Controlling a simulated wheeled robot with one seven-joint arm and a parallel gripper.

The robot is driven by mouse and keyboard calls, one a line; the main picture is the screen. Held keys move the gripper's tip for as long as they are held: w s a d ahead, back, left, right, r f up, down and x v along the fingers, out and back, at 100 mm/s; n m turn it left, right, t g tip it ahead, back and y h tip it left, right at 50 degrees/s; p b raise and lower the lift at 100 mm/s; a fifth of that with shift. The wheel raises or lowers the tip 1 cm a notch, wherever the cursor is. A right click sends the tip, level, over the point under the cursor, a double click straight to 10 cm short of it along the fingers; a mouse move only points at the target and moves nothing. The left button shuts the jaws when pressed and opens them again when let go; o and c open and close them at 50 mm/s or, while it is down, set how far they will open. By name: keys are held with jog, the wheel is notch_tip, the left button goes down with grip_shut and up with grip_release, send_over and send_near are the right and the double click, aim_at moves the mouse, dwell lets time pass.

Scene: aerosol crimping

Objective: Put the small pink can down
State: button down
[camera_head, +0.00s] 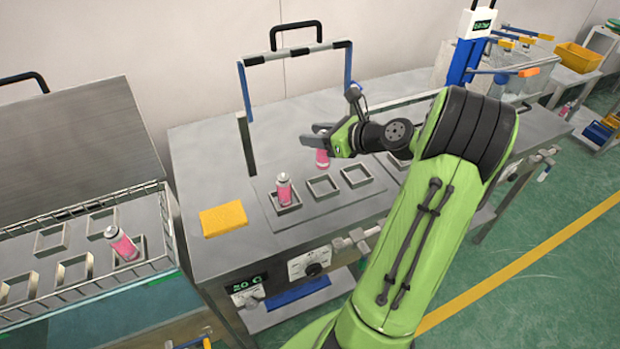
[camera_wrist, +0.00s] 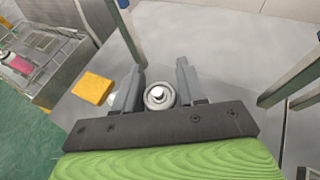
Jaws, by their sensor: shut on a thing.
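My gripper (camera_head: 323,143) is shut on a small pink can (camera_head: 322,158), held above the metal bench behind the row of square holders. In the wrist view the can's round metal top (camera_wrist: 159,96) sits between the two fingers of my gripper (camera_wrist: 157,85). A second pink can (camera_head: 284,188) stands in the left square holder (camera_head: 287,205) of the bench plate. The middle holder (camera_head: 323,187) and the right holder (camera_head: 356,175) look empty. The lower end of the held can is partly hidden in the wrist view.
A yellow sponge-like block (camera_head: 223,219) lies left of the holders. A blue and grey frame (camera_head: 296,53) rises behind. A wire basket (camera_head: 75,245) at left has several square holders and a tilted pink can (camera_head: 122,243). A blue post device (camera_head: 467,60) stands at the back right.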

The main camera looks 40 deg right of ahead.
aim_at(317, 164)
notch_tip(317, 164, down, 9)
jog(key=b, duration=0.3)
jog(key=shift+s, duration=0.15)
jog(key=c, duration=0.6)
grip_release()
jog(key=shift+c, duration=0.2)
